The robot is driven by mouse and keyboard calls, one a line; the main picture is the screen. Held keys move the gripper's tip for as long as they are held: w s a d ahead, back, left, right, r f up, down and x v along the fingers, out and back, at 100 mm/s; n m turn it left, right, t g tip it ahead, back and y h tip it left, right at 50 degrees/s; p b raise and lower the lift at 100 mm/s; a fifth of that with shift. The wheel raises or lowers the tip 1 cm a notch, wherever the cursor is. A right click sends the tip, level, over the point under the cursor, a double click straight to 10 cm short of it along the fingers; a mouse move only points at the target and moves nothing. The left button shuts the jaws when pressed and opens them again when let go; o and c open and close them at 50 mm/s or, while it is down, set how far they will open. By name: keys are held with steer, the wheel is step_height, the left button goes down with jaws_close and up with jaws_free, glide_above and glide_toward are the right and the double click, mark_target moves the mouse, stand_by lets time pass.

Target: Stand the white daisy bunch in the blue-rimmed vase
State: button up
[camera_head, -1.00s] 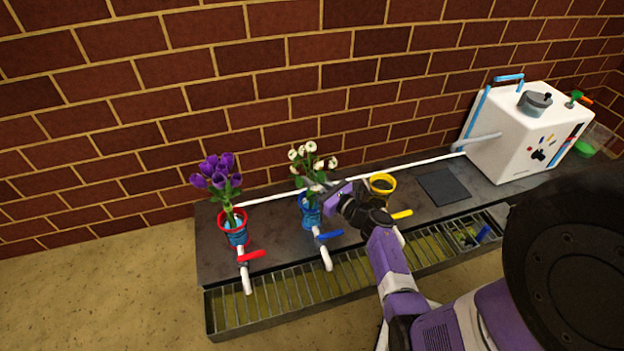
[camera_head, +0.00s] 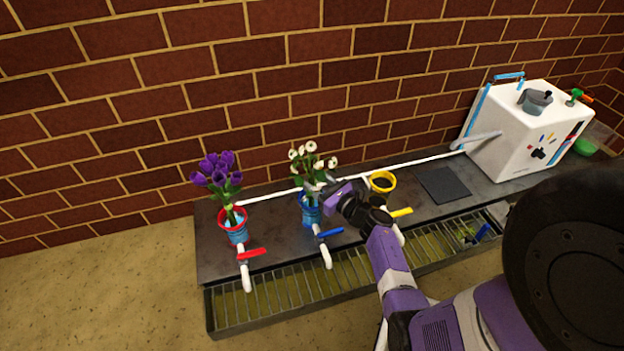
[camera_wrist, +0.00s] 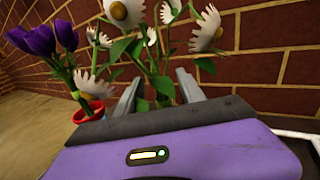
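The white daisy bunch (camera_head: 311,166) stands roughly upright in the blue-rimmed vase (camera_head: 311,213), its stems going down inside the rim. My gripper (camera_head: 322,189) is at the bunch's right side, just above the vase rim. In the wrist view, the daisy bunch (camera_wrist: 155,52) rises between the two fingers of my gripper (camera_wrist: 158,76). The fingers stand apart with leaves and stems between them, and gaps show beside the stems. My gripper hides part of the vase rim, and the lower stems are hidden.
A red-rimmed vase (camera_head: 236,232) with purple flowers (camera_head: 216,177) stands to the left. A yellow-rimmed pot (camera_head: 382,182) stands close right of my gripper. Taps with red (camera_head: 252,254) and blue (camera_head: 330,233) handles line the front. A white machine (camera_head: 530,135) is at far right.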

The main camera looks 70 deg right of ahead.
steer(key=shift+s, duration=0.1)
steer(key=p+v, duration=0.2)
steer(key=v, duration=0.5)
steer(key=shift+s+a, duration=0.15)
steer(key=shift+s, duration=0.15)
